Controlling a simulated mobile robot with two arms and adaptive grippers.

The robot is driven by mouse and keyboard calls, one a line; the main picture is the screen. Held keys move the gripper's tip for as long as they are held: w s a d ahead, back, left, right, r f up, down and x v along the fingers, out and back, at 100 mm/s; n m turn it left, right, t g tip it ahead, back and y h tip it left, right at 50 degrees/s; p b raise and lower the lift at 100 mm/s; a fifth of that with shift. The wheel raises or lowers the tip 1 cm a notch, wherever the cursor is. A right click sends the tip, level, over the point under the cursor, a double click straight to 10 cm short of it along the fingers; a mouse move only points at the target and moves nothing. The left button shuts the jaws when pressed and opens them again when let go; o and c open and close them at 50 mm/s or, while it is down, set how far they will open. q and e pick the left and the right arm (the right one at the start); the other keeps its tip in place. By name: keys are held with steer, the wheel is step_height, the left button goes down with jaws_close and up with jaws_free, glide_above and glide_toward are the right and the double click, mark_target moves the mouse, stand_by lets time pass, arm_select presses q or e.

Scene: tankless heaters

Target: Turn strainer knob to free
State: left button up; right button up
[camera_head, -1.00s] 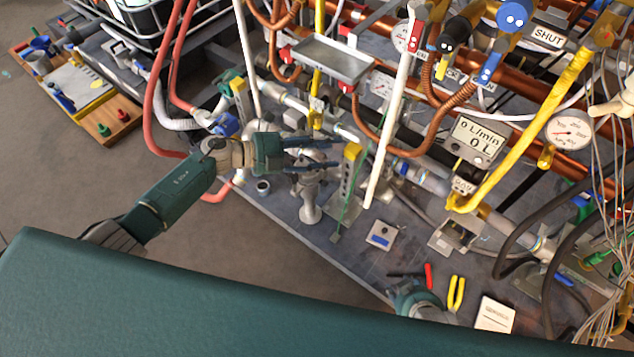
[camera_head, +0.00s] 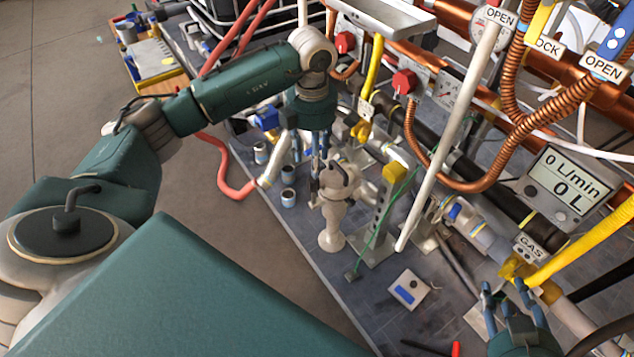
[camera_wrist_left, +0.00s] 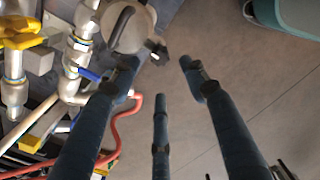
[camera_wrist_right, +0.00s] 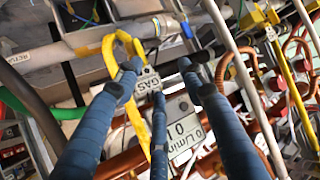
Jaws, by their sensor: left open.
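A beige fitting on a round foot, which looks like the strainer (camera_head: 334,208), stands upright on the bench in the head view. I cannot clearly make out its knob there. In the left wrist view, a pale round body (camera_wrist_left: 128,28) with a small black knob-like part (camera_wrist_left: 157,50) shows beyond the fingertips. My left gripper (camera_head: 318,150) points down just above the strainer; its fingers are spread and empty in the left wrist view (camera_wrist_left: 160,85). Whether a finger touches the strainer is unclear. My right gripper (camera_head: 508,298) is open and empty near the yellow gas valve (camera_head: 515,268).
A yellow-topped bracket (camera_head: 392,180) stands right beside the strainer. A white pipe (camera_head: 450,130) slants across in front of the copper pipes. A flow display (camera_head: 566,185) reads 0 L. Red hose (camera_head: 230,178) runs down left.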

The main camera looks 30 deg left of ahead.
mark_target(314, 180)
arm_select(q)
step_height(314, 180, down, 8)
steer(key=shift+f+b, duration=0.1)
steer(key=shift+b, duration=0.9)
steer(key=shift+f, duration=0.4)
arm_select(e)
steer(key=w+a+r+t+y, duration=0.1)
steer(key=w+r+t, duration=0.1)
steer(key=r, duration=0.4)
steer(key=w+a+r+t, duration=0.1)
steer(key=w+r+t, duration=0.1)
steer(key=r+t, duration=0.2)
steer(key=shift+w+a+r+y, duration=0.3)
steer(key=shift+a+r+y, duration=0.1)
steer(key=shift+r, duration=0.5)
arm_select(q)
steer(key=shift+c, duration=0.6)
steer(key=shift+d, duration=0.1)
jaws_close()
